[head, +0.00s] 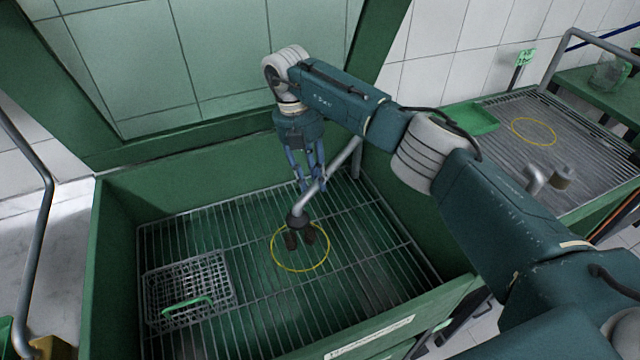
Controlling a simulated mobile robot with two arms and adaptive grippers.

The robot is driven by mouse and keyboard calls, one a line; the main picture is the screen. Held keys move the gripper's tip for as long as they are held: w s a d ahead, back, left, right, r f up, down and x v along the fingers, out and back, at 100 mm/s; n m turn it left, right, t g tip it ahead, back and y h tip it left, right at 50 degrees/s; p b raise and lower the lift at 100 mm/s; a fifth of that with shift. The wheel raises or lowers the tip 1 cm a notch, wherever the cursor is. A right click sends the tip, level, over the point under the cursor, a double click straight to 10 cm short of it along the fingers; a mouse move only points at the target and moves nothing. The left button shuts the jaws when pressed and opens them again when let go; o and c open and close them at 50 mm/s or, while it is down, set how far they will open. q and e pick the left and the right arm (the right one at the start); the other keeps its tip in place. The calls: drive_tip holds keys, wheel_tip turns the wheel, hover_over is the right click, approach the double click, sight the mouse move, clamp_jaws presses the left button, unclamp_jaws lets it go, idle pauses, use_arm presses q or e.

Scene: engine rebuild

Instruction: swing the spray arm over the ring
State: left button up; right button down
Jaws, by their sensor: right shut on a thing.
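The spray arm (311,194) is a grey tube that slants down from the upper right inside the green wash basin (115,270). Its dark nozzle end (297,219) hangs over the upper part of the yellow ring (328,255) on the basin's slatted grate. Several dark stubby parts (291,240) show just below the nozzle, within the ring's outline. My right gripper (312,183) is shut on the spray arm's tube, partway along it. My left gripper is not in view.
A wire basket (188,285) with a green handle stands on the grate at the left. A second grated bench (500,125) at the right has another yellow ring (533,132) and a green tray (470,118). The grate's right part is clear.

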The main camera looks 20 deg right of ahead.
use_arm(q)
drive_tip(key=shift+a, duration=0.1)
use_arm(e)
drive_tip(key=shift+w+r, duration=0.2)
drive_tip(key=c, duration=1.6)
unclamp_jaws()
drive_tip(key=shift+a, duration=0.1)
drive_tip(key=shift+c, duration=0.2)
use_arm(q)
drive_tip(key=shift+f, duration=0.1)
use_arm(e)
drive_tip(key=shift+f, duration=0.1)
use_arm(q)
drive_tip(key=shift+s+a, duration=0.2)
use_arm(e)
drive_tip(key=shift+f, duration=0.1)
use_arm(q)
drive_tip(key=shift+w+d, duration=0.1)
use_arm(e)
drive_tip(key=shift+s, duration=0.1)
